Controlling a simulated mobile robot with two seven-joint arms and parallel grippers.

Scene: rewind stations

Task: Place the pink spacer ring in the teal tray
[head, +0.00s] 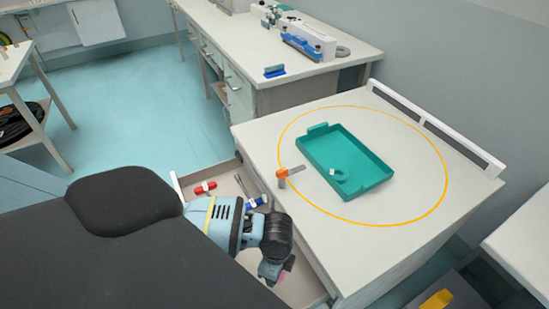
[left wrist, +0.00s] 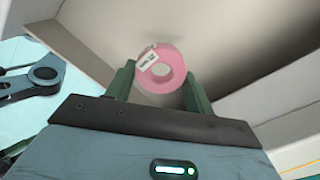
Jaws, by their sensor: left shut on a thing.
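The pink spacer ring (left wrist: 147,80) has a white label and sits between the two green fingers of my left gripper (left wrist: 160,84), which is shut on it. In the head view my left gripper (head: 275,268) is low over the open drawer at the table's left side, and a sliver of the pink ring (head: 289,263) shows beside it. The teal tray (head: 322,149) lies on the white tabletop inside a yellow circle, right of and beyond the gripper. My right gripper is not in view.
The open drawer (head: 228,187) holds a red item (head: 205,188) and a blue item (head: 257,202). An orange-handled thing (head: 288,173) stands at the table's left edge, near the tray. A white rail (head: 435,127) runs along the table's back edge. Bare tabletop surrounds the tray.

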